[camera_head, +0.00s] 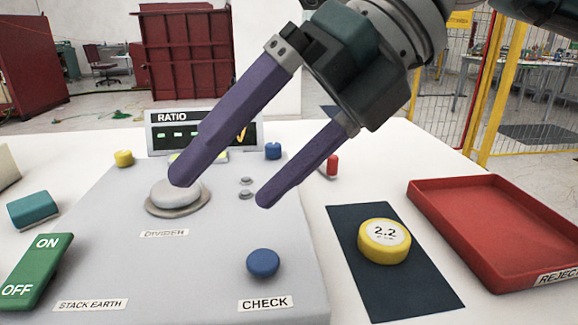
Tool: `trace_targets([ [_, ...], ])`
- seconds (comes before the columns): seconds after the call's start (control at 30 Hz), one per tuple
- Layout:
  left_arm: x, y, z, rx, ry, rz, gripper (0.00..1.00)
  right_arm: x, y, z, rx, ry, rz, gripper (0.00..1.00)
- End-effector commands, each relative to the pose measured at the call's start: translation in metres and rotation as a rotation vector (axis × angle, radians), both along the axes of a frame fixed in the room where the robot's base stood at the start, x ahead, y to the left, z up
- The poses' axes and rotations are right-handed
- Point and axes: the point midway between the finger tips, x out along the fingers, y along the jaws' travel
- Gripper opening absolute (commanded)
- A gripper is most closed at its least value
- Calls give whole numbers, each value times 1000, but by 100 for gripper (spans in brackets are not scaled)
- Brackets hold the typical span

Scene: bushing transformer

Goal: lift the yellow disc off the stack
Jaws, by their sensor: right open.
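A yellow disc (384,241) with a white top reading 2.2 lies on a dark mat (345,262) on the right side of the table. A round pale grey piece (178,198) sits on a flat base behind the DIVIDER label on the grey panel. My right gripper (223,190) comes in from the upper right, its two purple fingers spread wide with nothing between them. Its left fingertip overlaps the pale piece in the picture; I cannot tell whether they touch. The yellow disc is to the right of the gripper. My left gripper is out of view.
A red REJECT tray (500,225) is at the right. The panel carries a blue CHECK button (263,263), a green ON/OFF switch (38,270), a yellow knob (123,158) and a blue knob (273,151). A RATIO display (172,134) stands behind, partly hidden by a finger.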

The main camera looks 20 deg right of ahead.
Motion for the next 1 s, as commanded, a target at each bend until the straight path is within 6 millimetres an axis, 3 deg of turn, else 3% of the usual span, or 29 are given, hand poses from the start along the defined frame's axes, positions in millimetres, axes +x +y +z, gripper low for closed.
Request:
trace_targets([
  [0.03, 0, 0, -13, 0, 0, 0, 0, 11, -37, -21, -167, -4, -32, 100],
  [0.1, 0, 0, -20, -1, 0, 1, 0, 19, -88, -34, -373, 16, -88, 100],
  [0.2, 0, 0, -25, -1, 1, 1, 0, 23, -145, -37, -580, 51, -169, 100],
  [0.3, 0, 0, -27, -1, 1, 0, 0, 23, -175, -35, -687, 76, -220, 100],
  [0.43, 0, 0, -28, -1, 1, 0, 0, 23, -186, -47, -726, 92, -238, 100],
  [0.77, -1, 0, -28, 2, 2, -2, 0, 28, -182, -85, -722, 89, -234, 100],
  [1.0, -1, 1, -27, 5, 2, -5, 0, 29, -178, -122, -719, 90, -233, 100],
])
